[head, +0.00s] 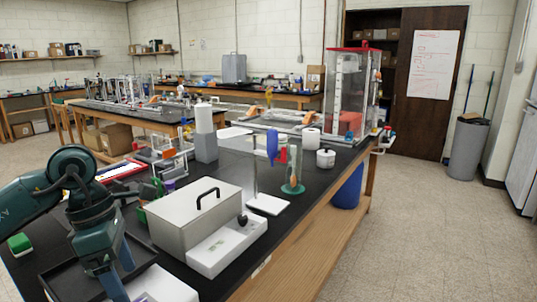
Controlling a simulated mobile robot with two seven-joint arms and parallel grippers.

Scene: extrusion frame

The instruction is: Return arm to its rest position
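My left arm, dark teal, comes in from the left edge over the near end of the black-topped bench (330,180). Its gripper (118,280) points down above a dark tray (62,284) at the bench's near left. Its two fingers look spread, with nothing seen between them, though the tips lie close to the white item below. My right arm and gripper are not in view.
A grey metal box with a black handle (185,215) and a white device (228,248) stand just right of my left gripper. A green block (19,244) lies at left. A stand, bottles and a clear tank (350,95) are farther back.

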